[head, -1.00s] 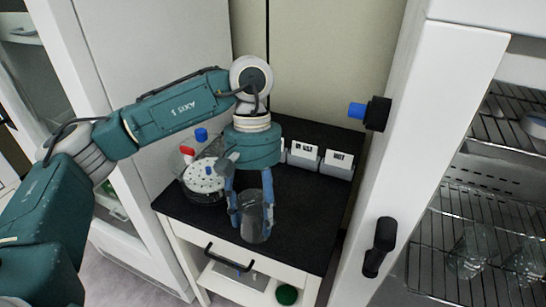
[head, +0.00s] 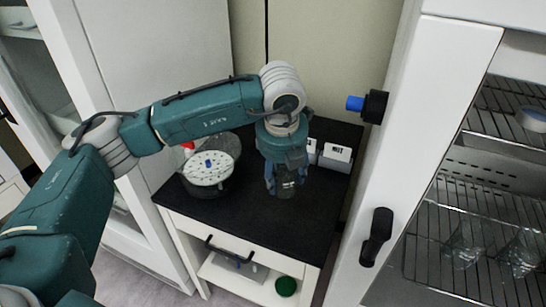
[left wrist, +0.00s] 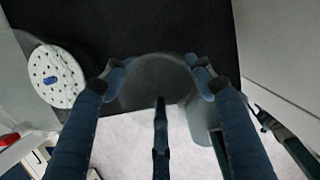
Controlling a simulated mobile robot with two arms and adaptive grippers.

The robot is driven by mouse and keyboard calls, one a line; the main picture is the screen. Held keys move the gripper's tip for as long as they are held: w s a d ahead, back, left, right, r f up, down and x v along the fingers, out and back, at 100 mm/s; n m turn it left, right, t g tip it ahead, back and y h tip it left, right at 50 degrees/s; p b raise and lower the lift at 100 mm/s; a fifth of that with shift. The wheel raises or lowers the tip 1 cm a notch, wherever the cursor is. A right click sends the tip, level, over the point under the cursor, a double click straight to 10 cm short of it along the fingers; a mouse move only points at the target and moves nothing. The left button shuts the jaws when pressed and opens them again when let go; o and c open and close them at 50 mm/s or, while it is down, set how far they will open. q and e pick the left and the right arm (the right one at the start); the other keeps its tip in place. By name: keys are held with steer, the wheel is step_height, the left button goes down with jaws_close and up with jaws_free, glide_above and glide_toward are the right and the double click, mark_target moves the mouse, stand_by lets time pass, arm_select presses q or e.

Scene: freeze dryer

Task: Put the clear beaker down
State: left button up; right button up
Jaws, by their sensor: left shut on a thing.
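The clear beaker (head: 286,186) is between the fingers of my left gripper (head: 285,188), over the black top of the small cabinet (head: 250,225). My left gripper is shut on it. In the left wrist view the beaker (left wrist: 155,75) is a faint see-through shape between the blue fingers of the gripper (left wrist: 160,80). The beaker looks roughly upright. I cannot tell whether its base touches the black top. My right gripper is not in view.
A round white perforated lid (head: 208,168) on a clear vessel stands left of the gripper. White labelled boxes (head: 335,155) stand at the back right. The front black top is clear.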

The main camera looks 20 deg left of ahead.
arm_select(q)
steer(key=n, duration=0.1)
steer(key=w+n, duration=0.1)
steer(key=shift+w+d+n+y, duration=0.1)
steer(key=shift+d+n+y, duration=0.05)
steer(key=shift+n+y, duration=0.15)
steer(key=n, duration=0.1)
steer(key=w+n, duration=0.1)
steer(key=n, duration=0.1)
steer(key=shift+g+y, duration=0.3)
steer(key=shift+g, duration=0.1)
steer(key=shift+w+f+n, duration=0.1)
steer(key=shift+f+n, duration=0.15)
steer(key=shift+n, duration=0.05)
step_height(320, 180, down, 5)
steer(key=shift+f+p, duration=0.2)
steer(key=shift+p, duration=0.5)
steer(key=shift+f, duration=0.6)
step_height(320, 180, down, 2)
steer(key=shift+f+p, duration=0.15)
steer(key=shift+p, duration=0.25)
steer(key=shift+f, duration=0.4)
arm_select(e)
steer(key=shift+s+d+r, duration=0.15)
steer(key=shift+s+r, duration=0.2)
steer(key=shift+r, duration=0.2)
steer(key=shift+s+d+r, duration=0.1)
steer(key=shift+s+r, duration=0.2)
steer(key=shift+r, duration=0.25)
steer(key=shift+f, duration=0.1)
